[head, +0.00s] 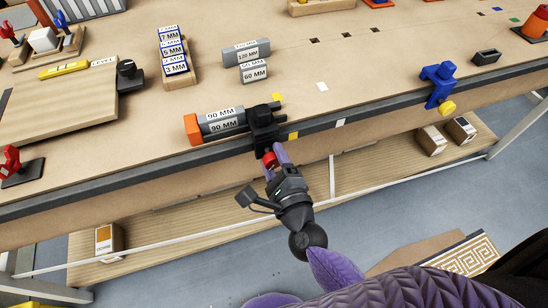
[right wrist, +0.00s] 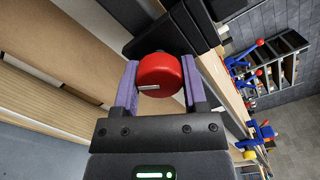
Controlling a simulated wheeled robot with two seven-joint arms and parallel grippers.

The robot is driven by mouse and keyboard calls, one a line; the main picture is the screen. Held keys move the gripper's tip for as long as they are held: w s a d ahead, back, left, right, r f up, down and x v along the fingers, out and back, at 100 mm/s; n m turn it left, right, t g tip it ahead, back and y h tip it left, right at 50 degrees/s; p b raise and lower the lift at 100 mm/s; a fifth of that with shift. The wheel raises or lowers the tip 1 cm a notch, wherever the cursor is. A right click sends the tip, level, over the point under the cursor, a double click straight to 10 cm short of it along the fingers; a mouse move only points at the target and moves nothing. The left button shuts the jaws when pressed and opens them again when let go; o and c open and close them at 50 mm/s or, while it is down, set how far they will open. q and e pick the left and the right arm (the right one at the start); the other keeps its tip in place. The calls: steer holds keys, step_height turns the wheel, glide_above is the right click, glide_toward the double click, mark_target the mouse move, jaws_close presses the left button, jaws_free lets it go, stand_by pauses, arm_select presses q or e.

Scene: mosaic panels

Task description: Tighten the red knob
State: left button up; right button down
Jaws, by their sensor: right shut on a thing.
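The red knob (head: 270,161) sits on the front of a black vise (head: 264,122) at the bench's front edge. My right gripper (head: 275,157) is shut on the red knob from the front. In the right wrist view the red knob (right wrist: 160,75) is between the two purple fingers of the gripper (right wrist: 157,86), and a short pale mark shows on its face. A grey cylinder labelled 90 MM (head: 222,122) with an orange end lies against the left side of the vise. My left gripper is not in view.
A blue clamp with a yellow knob (head: 447,106) is on the bench edge to the right. A lower shelf (head: 190,220) runs beneath. The front edge between the vise and blue clamp is clear.

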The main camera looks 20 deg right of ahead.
steer(key=shift+c, duration=0.7)
jaws_free()
steer(key=s, duration=1)
steer(key=shift+d, duration=0.2)
